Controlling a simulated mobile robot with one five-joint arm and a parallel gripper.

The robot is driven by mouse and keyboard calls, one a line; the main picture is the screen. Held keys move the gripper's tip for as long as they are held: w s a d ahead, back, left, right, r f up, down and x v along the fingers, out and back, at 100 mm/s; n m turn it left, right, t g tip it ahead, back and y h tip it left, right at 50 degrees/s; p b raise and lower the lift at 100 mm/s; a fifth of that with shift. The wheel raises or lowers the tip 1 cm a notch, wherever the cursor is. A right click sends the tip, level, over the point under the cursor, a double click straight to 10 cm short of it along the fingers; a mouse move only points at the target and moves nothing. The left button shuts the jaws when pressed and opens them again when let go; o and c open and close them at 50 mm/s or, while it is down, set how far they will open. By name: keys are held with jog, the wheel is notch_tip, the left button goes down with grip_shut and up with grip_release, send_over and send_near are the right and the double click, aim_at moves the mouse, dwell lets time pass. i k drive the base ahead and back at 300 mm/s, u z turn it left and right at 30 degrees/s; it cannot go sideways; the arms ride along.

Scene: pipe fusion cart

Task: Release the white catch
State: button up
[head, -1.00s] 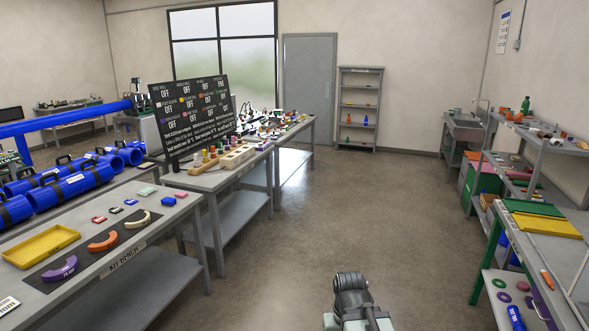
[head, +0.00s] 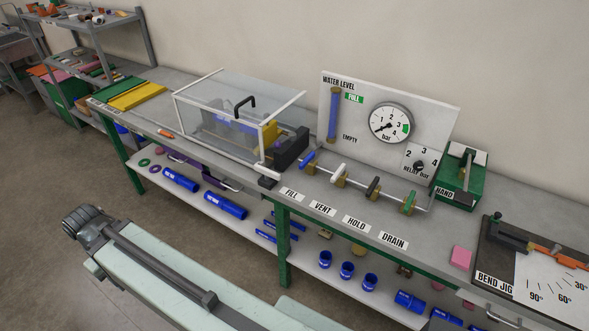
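A clear-walled box with a white frame (head: 218,116) and a black handle on its lid stands on the bench, lid down. A small pale piece (head: 262,168) sits at the box's front right lower corner. It may be the white catch, but it is too small to tell. A white-handled valve (head: 339,170) stands on the pipe above the VENT label. My arm lies across the lower left of the head view, well short of the bench. My gripper cannot be made out in this view.
A water level panel with a gauge (head: 390,122) stands behind the valves. A dark block (head: 291,146) adjoins the box's right end. A green hand pump (head: 461,176) and bend jig (head: 495,276) are to the right. Blue pipes (head: 225,206) lie on the lower shelf. Floor at left is clear.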

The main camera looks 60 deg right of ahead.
aim_at(268, 174)
jog(key=z, duration=0.35)
jog(key=i, duration=0.4)
jog(key=u, duration=0.7)
